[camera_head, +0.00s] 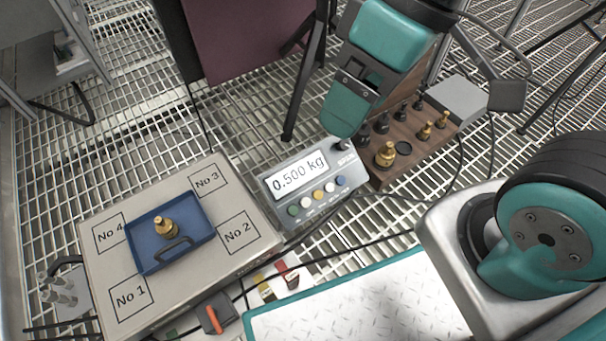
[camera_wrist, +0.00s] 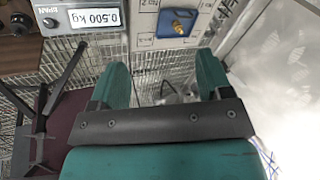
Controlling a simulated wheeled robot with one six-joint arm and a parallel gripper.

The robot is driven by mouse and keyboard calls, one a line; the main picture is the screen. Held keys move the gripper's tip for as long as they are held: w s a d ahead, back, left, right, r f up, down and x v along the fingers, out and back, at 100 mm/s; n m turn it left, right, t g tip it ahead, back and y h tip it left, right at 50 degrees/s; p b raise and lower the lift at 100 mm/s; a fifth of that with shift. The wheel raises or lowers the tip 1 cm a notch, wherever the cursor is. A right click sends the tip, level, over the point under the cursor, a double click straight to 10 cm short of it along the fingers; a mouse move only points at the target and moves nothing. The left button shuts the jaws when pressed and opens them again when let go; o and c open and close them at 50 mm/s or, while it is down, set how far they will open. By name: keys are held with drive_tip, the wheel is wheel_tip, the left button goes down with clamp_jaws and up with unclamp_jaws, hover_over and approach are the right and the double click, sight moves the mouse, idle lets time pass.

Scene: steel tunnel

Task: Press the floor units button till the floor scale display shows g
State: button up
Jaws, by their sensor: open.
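The floor scale display (camera_head: 300,174) is a grey box on the grating and reads 0.500 kg. A row of several coloured buttons (camera_head: 318,195) runs below the screen, from green at left to blue at right. Their labels are too small to read, so I cannot tell which is units. The display also shows upside down in the wrist view (camera_wrist: 96,18). My gripper (camera_head: 345,115) is above and behind the display's right end, apart from the buttons. In the wrist view its two teal fingers (camera_wrist: 163,75) are spread and hold nothing.
The scale platform (camera_head: 205,185) carries a blue tray (camera_head: 150,257) with a brass weight (camera_head: 166,228). A wooden block (camera_head: 408,160) with several weights stands right of the display. Cables cross the grating. My wheel and base fill the lower right.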

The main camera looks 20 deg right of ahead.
idle(0.5)
clamp_jaws()
drive_tip(key=shift+r, duration=0.1)
idle(1.5)
